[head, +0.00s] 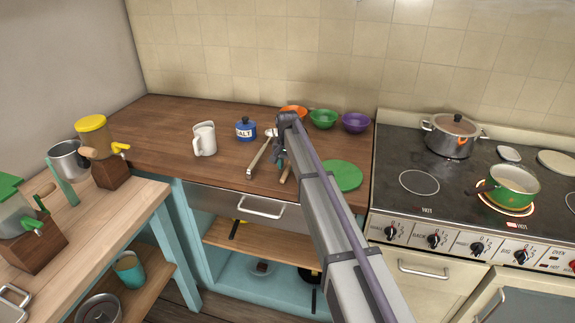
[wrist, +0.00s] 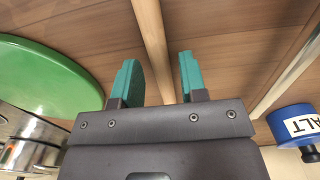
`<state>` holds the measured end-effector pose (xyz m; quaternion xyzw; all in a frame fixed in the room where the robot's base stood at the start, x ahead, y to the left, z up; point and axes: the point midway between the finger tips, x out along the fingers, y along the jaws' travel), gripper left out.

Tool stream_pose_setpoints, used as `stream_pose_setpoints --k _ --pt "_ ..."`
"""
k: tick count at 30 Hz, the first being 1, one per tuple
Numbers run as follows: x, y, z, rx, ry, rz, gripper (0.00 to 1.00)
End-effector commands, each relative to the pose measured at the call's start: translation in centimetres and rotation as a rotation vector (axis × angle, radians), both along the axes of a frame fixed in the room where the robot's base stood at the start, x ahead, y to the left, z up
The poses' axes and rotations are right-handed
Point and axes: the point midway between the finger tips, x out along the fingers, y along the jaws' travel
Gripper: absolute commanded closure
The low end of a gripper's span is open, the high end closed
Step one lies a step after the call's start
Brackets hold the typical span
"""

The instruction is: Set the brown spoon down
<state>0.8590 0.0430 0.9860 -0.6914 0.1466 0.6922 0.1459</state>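My gripper (wrist: 158,68) has its two teal fingers spread apart, pointing down at the wooden countertop; it also shows in the head view (head: 280,160). A brown wooden handle (wrist: 152,40), likely the brown spoon's, lies along the countertop in the gap between the fingers, with space on both sides. Its end shows beside the gripper in the head view (head: 286,175). The spoon's head is hidden by my arm or out of frame. A second, paler utensil (head: 259,157) lies on the counter to the left, apart from the fingers.
A green plate (head: 343,176) lies just right of my gripper. A blue salt jar (head: 246,129) and white pitcher (head: 204,140) stand to the left. Orange, green (head: 323,119) and purple (head: 356,123) bowls line the back. The stove (head: 400,205) is on the right.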

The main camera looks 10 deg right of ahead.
Motion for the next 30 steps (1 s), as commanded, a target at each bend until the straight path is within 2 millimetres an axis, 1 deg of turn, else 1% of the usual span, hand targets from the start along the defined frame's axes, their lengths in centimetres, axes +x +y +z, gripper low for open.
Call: stream_pose_setpoints --k 1,5,6,11,14,17,20,24,27,30 --pt "0.0 0.0 0.0 0.000 0.000 0.000 0.56" --pt "0.0 0.0 0.0 0.000 0.000 0.000 0.44" --pt "0.0 0.0 0.0 0.000 0.000 0.000 0.43" --pt "0.0 0.0 0.0 0.000 0.000 0.000 0.43" --pt "0.0 0.0 0.4 0.000 0.000 0.000 0.43" --pt "0.0 0.0 1.7 0.000 0.000 0.000 0.43" --pt "0.0 0.0 3.8 0.000 0.000 0.000 0.43" --pt "0.0 0.0 7.5 0.000 0.000 0.000 0.43" --pt "0.0 0.0 9.7 0.000 0.000 0.000 0.43" --pt "0.0 0.0 10.9 0.000 0.000 0.000 0.43"
